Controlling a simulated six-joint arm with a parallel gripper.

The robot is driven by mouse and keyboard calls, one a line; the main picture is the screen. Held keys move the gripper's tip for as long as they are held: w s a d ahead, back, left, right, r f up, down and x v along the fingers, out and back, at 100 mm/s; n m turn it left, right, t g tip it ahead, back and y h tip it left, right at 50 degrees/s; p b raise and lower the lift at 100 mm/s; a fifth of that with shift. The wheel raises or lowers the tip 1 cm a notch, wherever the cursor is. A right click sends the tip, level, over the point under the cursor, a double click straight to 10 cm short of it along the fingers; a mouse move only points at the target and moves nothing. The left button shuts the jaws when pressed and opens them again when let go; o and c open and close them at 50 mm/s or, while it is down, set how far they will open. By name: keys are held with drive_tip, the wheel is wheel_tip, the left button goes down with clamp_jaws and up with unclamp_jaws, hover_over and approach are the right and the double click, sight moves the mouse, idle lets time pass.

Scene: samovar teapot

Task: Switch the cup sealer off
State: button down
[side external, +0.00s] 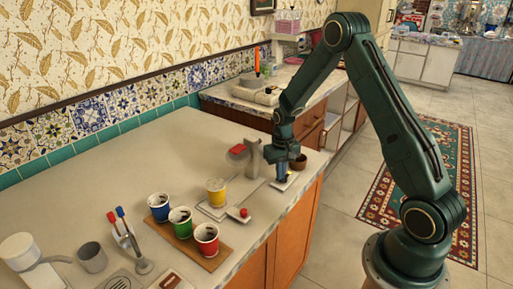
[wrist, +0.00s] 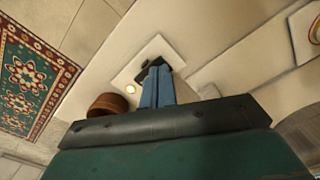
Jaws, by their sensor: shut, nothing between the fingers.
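The cup sealer seems to be the grey upright machine (side external: 254,158) with a red part (side external: 237,149), standing on the counter. A white switch plate (side external: 281,186) lies to its right, near the counter's front edge. In the wrist view the plate (wrist: 153,48) carries a dark switch (wrist: 148,77), partly hidden behind my fingers, and a glowing pale-yellow light (wrist: 130,89). My gripper (side external: 284,180) points down over this plate. Its blue fingers (wrist: 158,70) are shut and empty, with tips at or just above the dark switch. I cannot tell whether they touch it.
A brown wooden bowl (side external: 299,163) stands close beside the plate. A yellow cup (side external: 216,191) and a red button (side external: 244,212) are to the left. Blue, green and red cups stand on a wooden tray (side external: 215,258). The counter's back left is clear.

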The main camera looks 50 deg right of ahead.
idle(0.4)
wheel_tip(320, 180, up, 7)
idle(1.1)
drive_tip(key=s+a+r+n+t, duration=0.1)
drive_tip(key=s+a+r+n, duration=0.1)
drive_tip(key=s+a+r, duration=0.45)
drive_tip(key=s+a+r+n+t, duration=0.15)
drive_tip(key=a+r, duration=0.25)
drive_tip(key=r, duration=0.6)
drive_tip(key=s+a+r+n+t, duration=0.1)
drive_tip(key=s+a+r, duration=0.1)
drive_tip(key=s, duration=0.5)
drive_tip(key=s+a+r+n+t, duration=0.1)
drive_tip(key=s+a+r+t, duration=0.1)
drive_tip(key=s+a, duration=0.3)
drive_tip(key=s+r, duration=0.1)
drive_tip(key=s, duration=0.2)
drive_tip(key=shift+s+a, duration=0.2)
